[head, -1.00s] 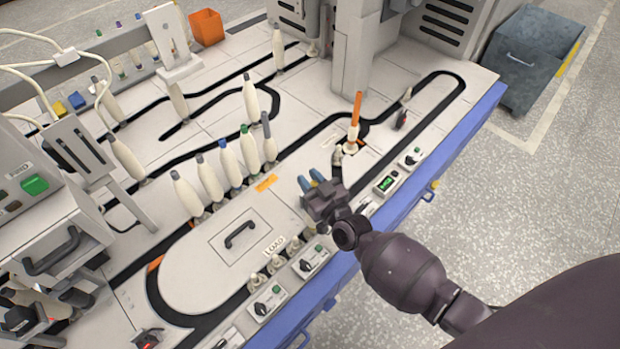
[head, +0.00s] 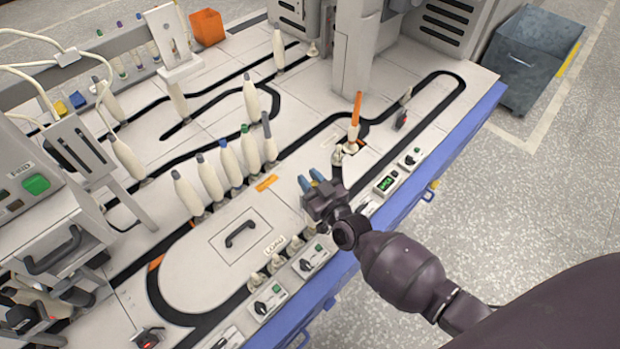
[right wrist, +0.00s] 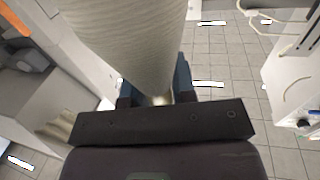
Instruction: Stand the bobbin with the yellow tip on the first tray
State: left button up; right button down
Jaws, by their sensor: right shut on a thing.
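My right gripper (head: 312,184), with blue fingertips, is over the front part of the machine table. In the right wrist view a large pale ribbed bobbin (right wrist: 125,40) stands between its fingers, and the gripper is shut on it. In the head view I cannot make out the held bobbin. Several small trays with pegs (head: 276,264) stand along the dark track at the front edge. Which is the first tray cannot be told. My left gripper is not in view.
Several pale bobbins with grey, blue and green tips, such as this one (head: 230,162), stand in a row on the track left of my gripper. Switch boxes (head: 270,300) line the front edge. A flat cover (head: 215,262) is clear.

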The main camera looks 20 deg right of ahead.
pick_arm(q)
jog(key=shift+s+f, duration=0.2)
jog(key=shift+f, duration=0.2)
pick_arm(e)
jog(key=shift+f, duration=0.45)
jog(key=c, duration=1.2)
grip_release()
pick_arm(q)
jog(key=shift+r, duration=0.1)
